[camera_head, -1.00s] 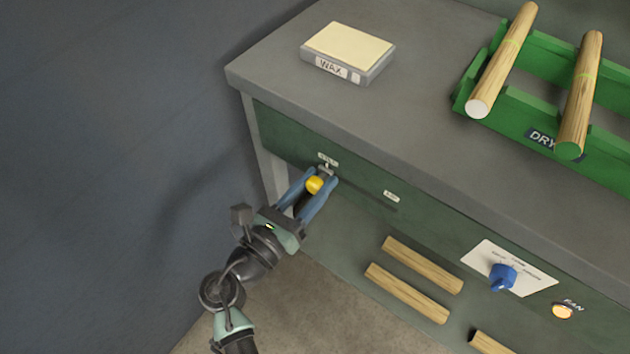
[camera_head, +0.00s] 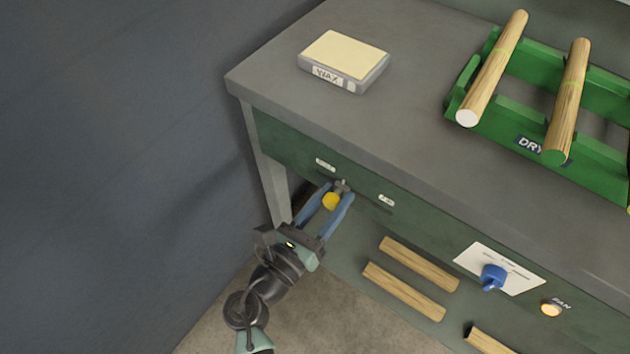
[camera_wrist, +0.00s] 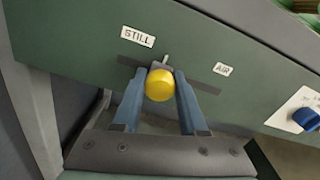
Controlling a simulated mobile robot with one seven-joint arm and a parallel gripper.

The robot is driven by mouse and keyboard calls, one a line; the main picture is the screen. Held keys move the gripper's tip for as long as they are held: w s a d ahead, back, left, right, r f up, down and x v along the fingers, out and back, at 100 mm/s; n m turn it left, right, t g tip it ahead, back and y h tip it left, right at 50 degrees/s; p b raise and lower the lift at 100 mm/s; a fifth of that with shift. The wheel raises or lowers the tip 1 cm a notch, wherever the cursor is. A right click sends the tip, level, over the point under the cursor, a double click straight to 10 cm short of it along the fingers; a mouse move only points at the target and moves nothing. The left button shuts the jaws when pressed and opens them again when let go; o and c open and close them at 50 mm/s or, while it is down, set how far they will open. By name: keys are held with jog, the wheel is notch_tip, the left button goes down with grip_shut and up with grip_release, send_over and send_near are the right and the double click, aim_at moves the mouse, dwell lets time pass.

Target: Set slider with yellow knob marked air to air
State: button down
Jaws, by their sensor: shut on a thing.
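The slider's yellow knob (camera_head: 331,201) sits on the green front panel of the bench, on a dark horizontal slot. In the wrist view the yellow knob (camera_wrist: 159,85) is between my two blue fingers, and my gripper (camera_wrist: 161,88) is shut on it. In the head view my gripper (camera_head: 334,198) reaches up to the panel from below. The STILL label (camera_wrist: 138,36) is above the slot's left part, and the AIR label (camera_wrist: 224,69) is near its right end. The knob and its pointer are between the two labels, closer to STILL.
A WAX box (camera_head: 343,62) and a green drying rack (camera_head: 596,160) with wooden rods stand on top. Loose rods lie below.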

aim_at(385, 210)
jog(key=s+d, duration=0.1)
jog(key=d, duration=0.1)
jog(key=s+d+p, duration=0.1)
jog(key=s+d, duration=0.3)
jog(key=d, duration=0.1)
jog(key=shift+f+p, duration=0.1)
jog(key=shift+p, duration=0.3)
jog(key=shift+c, duration=2.3)
grip_release()
jog(key=shift+s, duration=0.1)
jog(key=shift+a, duration=0.1)
jog(key=shift+s+a, duration=0.1)
jog(key=shift+a, duration=0.05)
jog(key=v, duration=1.2)
jog(key=shift+s+p, duration=0.25)
jog(key=shift+p, duration=0.2)
